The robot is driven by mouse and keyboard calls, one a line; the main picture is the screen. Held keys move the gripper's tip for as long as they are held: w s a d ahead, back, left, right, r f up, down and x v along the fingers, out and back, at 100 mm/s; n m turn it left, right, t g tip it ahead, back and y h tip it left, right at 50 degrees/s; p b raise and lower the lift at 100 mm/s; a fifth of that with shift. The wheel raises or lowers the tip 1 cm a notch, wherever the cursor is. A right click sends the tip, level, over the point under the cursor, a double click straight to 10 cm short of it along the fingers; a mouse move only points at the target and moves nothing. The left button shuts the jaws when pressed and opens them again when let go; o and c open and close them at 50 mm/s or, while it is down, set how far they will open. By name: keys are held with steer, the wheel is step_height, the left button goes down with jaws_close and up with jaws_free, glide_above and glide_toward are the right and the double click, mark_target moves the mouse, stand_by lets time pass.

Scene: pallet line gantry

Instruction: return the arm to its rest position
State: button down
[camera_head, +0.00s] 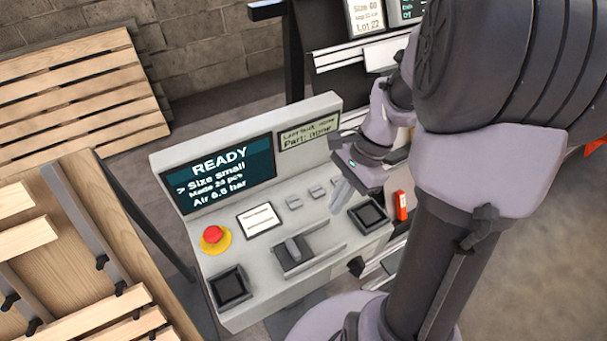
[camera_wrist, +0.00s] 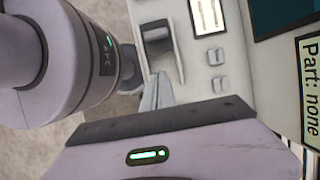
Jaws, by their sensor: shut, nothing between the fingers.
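My gripper (camera_head: 340,194) is shut and empty. It hangs over the right part of a grey control console (camera_head: 222,258), close to its small grey buttons. I cannot tell whether the fingertips touch the panel. In the wrist view the shut fingers (camera_wrist: 158,90) point toward the console face, with nothing between them. My arm is bent and fills much of the right side of the head view, hiding part of what lies behind it.
The console has a READY screen (camera_head: 222,175), a "Part: none" display (camera_head: 308,135), a red stop button (camera_head: 212,234), a lever (camera_head: 292,249) and two black square buttons. A wooden pallet (camera_head: 75,95) and a wooden table (camera_head: 105,225) are at left. Bare floor shows at lower right.

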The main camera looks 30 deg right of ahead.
steer(key=s+a+r+n+t+h+b, duration=0.1)
steer(key=s+a+r+n+t, duration=0.2)
steer(key=a+r+n, duration=0.3)
steer(key=s+a+r+n+t+h, duration=0.1)
steer(key=s+a+r+n+t, duration=0.2)
steer(key=a+r+n, duration=0.3)
steer(key=a+n, duration=0.1)
steer(key=a, duration=0.2)
steer(key=shift+s+a+b, duration=0.2)
steer(key=shift+a+b, duration=0.15)
steer(key=shift+b, duration=0.05)
